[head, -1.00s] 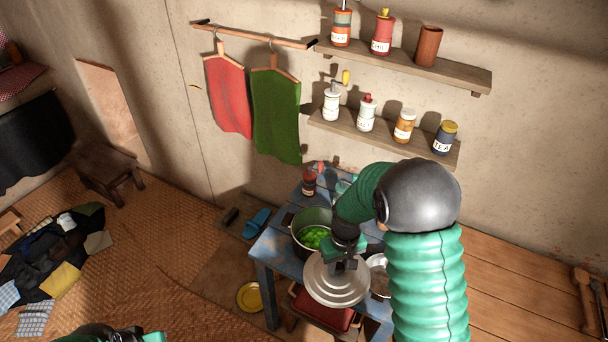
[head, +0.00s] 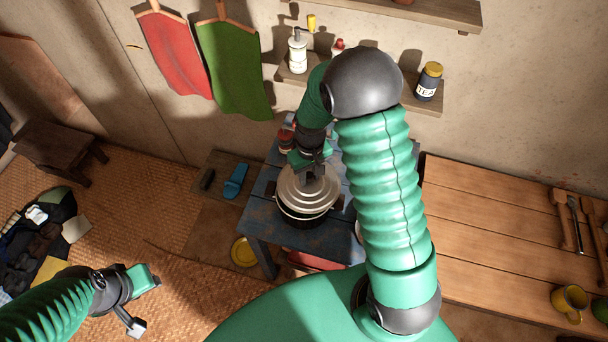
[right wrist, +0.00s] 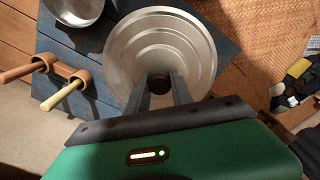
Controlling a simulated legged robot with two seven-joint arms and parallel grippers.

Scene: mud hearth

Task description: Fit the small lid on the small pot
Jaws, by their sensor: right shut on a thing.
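The round, stepped silver lid (head: 305,196) is held by its knob in my right gripper (head: 314,176), which is shut on it. In the right wrist view the lid (right wrist: 192,42) fills the middle, and my right gripper (right wrist: 160,92) reaches its centre. A dark pot (head: 300,222) shows below the lid's near edge; the lid hides its mouth. I cannot tell whether lid and pot touch. A silver pot (right wrist: 78,8) shows at the upper left of the wrist view, apart from the lid. My left gripper (head: 150,302) is open and empty at lower left.
The blue table (head: 262,222) carries the pots, with red-brown bottles behind them. A wooden bench (head: 490,240) is to the right. The shelf with the tea jar (head: 428,82) is behind my right arm.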

